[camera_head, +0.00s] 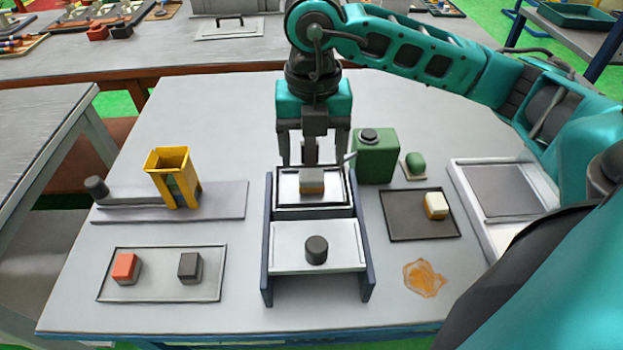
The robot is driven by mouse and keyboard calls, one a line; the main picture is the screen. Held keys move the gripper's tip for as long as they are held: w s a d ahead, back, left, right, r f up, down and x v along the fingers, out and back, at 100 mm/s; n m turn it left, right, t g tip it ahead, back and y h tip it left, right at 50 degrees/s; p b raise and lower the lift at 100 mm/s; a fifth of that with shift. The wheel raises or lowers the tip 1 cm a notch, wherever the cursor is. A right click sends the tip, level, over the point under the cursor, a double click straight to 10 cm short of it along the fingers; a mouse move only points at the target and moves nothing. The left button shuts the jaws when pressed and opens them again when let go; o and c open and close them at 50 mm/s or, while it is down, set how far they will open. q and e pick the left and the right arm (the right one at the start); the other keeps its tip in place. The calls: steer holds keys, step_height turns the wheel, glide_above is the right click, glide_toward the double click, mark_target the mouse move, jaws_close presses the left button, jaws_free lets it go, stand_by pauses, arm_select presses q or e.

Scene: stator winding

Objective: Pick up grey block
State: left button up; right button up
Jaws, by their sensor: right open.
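A dark grey block (190,267) lies on the flat grey tray (153,292) at the front left, right of an orange-red block (125,268). A second block with a light grey top and tan lower part (312,182) sits on the upper tray of the blue-sided stand (267,250) in the middle. My right gripper (312,160) points straight down, open and empty, with its fingers just above and behind this second block. I cannot tell whether they touch the stand. My left gripper is out of view.
A dark cylinder (316,250) stands on the stand's lower shelf. A yellow holder (174,178) is at the left, a green canister (376,156) behind right. A dark tray (396,215) holds a cream block (436,205). An orange stain (424,278) marks the front right.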

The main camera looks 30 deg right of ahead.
mark_target(312, 176)
steer(key=f, duration=0.5)
steer(key=shift+s+a+f, duration=0.1)
steer(key=shift+s+a, duration=0.05)
steer(key=shift+a, duration=0.05)
steer(key=c, duration=1.2)
steer(key=shift+o, duration=0.2)
